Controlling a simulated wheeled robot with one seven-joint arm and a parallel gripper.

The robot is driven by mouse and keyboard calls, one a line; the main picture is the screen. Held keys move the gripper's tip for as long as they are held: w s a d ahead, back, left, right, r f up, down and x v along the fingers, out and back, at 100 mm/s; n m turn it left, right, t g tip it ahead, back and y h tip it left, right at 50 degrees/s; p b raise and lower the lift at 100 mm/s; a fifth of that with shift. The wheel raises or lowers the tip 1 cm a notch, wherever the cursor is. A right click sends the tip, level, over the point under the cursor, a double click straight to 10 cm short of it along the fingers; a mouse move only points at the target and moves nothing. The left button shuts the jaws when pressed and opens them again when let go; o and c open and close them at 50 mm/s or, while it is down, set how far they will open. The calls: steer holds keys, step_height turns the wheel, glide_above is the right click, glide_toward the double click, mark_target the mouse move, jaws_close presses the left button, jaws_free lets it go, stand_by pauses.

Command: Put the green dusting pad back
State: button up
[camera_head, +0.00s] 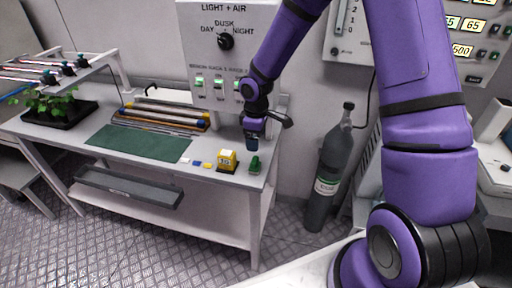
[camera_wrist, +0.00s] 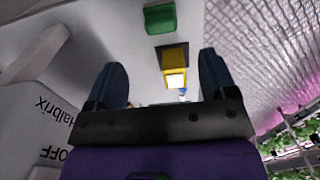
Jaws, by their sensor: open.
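The green dusting pad (camera_head: 254,165) is a small green block near the right front corner of the bench top. It also shows in the wrist view (camera_wrist: 160,18), at the top, beyond my fingertips. My gripper (camera_head: 252,147) is open and empty, pointing down above the bench, a little behind the pad and apart from it. In the wrist view my two dark fingers (camera_wrist: 162,70) stand wide apart with nothing held between them.
A yellow block on a dark base (camera_head: 227,161) stands left of the pad, with small blue and yellow pieces (camera_head: 202,164) further left. A green mat (camera_head: 138,143) lies mid-bench. A control panel (camera_head: 225,65) rises behind my gripper; a grey gas cylinder (camera_head: 331,170) stands right.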

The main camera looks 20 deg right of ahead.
steer(key=s+d+r+m+t+h, duration=0.15)
steer(key=s+r, duration=0.25)
steer(key=r, duration=0.4)
steer(key=s+d+r+m, duration=0.2)
steer(key=s+r, duration=0.1)
steer(key=r, duration=0.4)
steer(key=s+d+r+m+t, duration=0.15)
steer(key=s+r, duration=0.25)
steer(key=r, duration=0.4)
steer(key=s+r+m+t, duration=0.1)
steer(key=s+r+m, duration=0.2)
steer(key=s, duration=0.6)
steer(key=s+d+r+m+t+y, duration=0.1)
steer(key=s+r+m, duration=0.1)
steer(key=s+r, duration=0.4)
steer(key=shift+s+d+m, duration=0.2)
steer(key=shift+s+m, duration=0.2)
steer(key=shift+s, duration=1.2)
steer(key=shift+r+y, duration=0.1)
steer(key=shift+y, duration=0.15)
